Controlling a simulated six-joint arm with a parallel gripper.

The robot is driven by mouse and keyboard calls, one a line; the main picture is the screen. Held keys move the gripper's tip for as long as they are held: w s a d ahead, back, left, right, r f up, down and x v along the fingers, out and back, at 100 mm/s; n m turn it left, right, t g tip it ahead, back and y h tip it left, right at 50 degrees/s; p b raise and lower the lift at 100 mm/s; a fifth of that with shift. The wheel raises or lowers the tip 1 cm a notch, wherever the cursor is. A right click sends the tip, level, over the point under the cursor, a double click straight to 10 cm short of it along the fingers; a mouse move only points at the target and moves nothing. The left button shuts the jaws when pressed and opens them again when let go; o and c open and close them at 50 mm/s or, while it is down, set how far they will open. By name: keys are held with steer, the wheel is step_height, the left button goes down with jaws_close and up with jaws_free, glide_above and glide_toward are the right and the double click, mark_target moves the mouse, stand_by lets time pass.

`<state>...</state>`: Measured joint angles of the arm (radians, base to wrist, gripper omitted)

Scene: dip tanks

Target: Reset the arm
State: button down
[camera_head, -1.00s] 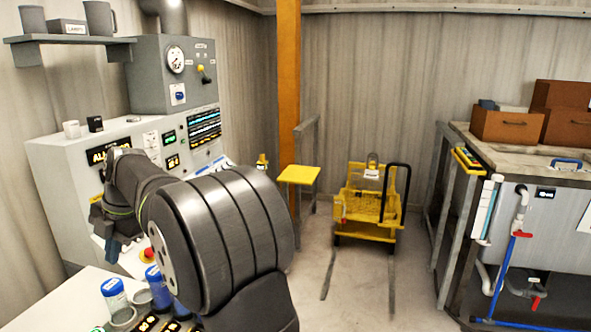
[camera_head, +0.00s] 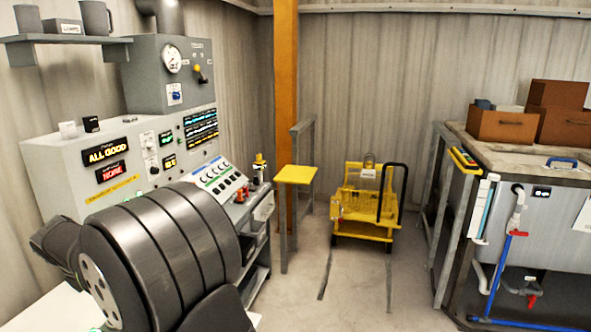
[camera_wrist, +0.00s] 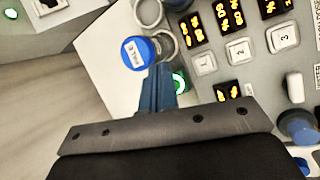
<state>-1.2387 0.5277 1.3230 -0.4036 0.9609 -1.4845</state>
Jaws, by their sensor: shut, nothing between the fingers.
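My gripper (camera_wrist: 158,92) shows in the wrist view with its blue fingers together and nothing between them. It is above a white surface and a panel with numbered buttons (camera_wrist: 238,50) and amber displays. A blue-capped container (camera_wrist: 138,52) appears just beyond the fingertips; I cannot tell the gap between them. In the head view my large grey arm link fills the lower left, and my gripper is hidden or out of frame there.
The wrist view shows round holders (camera_wrist: 149,12) beside the container and another blue-topped thing (camera_wrist: 298,124) at the lower right. In the head view, a control console (camera_head: 60,165) stands behind my arm, a yellow cart (camera_head: 362,205) on the floor, and a tank (camera_head: 565,210) at right.

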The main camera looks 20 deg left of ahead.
steer(key=shift+s+a+f+t+y, duration=0.3)
steer(key=shift+s+a+f+t, duration=0.15)
steer(key=shift+s+a+t, duration=0.25)
steer(key=c, duration=0.9)
jaws_free()
steer(key=shift+w, duration=0.1)
steer(key=o, duration=0.4)
steer(key=shift+w+d, duration=0.1)
steer(key=o, duration=0.5)
steer(key=w+d+r+g+h, duration=0.1)
steer(key=w+d+g, duration=0.2)
steer(key=d, duration=0.4)
steer(key=shift+w+r+n+g, duration=0.3)
steer(key=shift+r+g, duration=0.05)
steer(key=shift+g, duration=0.15)
steer(key=d+r+n+g+y, duration=0.2)
steer(key=d+r+g, duration=0.3)
steer(key=x, duration=0.9)
steer(key=shift+f+n, duration=0.25)
steer(key=shift+n, duration=0.05)
steer(key=shift+r, duration=0.1)
